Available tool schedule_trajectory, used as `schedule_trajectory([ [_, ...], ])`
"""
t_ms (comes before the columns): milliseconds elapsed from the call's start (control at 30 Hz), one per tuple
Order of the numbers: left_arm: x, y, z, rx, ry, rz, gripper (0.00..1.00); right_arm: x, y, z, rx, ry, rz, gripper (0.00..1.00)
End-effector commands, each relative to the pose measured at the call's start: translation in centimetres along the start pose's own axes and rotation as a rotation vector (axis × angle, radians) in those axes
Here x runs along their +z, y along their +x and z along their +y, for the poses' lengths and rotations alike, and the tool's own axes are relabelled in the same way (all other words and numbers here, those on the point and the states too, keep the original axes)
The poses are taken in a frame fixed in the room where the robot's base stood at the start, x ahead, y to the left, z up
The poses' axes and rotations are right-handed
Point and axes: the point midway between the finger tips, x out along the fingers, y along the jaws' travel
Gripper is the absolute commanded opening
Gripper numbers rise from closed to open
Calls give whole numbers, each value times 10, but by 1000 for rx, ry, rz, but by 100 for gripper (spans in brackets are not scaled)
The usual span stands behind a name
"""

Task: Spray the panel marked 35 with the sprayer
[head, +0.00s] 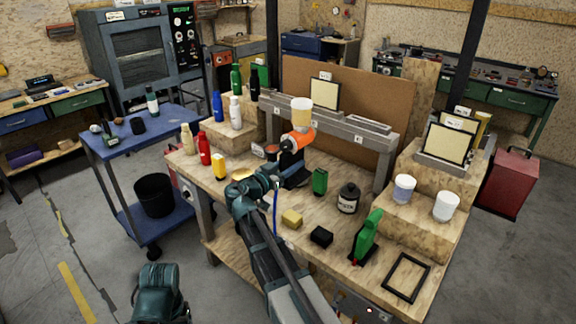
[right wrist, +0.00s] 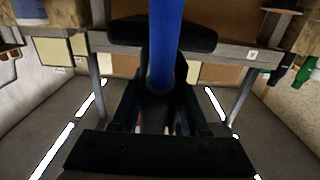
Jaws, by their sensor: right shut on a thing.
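The sprayer (head: 299,138) has an orange body and a pale yellow cup on top. My right gripper (head: 284,174) is shut on it and holds it upright over the middle of the workbench. A thin blue hose hangs below. In the right wrist view, a blue part (right wrist: 166,45) runs up from between the dark jaws. A cream panel (head: 325,95) with a small label stands at the back board, behind the sprayer. Another cream panel (head: 447,143) leans on the right wooden block, with more labelled panels behind. The label numbers are too small to read. My left gripper is out of view.
Bottles stand at the left. A grey rail (head: 345,127) crosses behind the sprayer.

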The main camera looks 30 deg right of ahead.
Motion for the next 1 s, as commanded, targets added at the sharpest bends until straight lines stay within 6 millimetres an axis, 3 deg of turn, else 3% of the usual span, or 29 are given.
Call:
schedule_trajectory([
  [200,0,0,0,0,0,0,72,-1,30,-2,1,-2,3,24],
  [567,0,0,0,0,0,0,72,-1,28,-64,-3,-1,3,24],
  [1000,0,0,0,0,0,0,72,-1,28,-156,-1,-1,3,24],
])
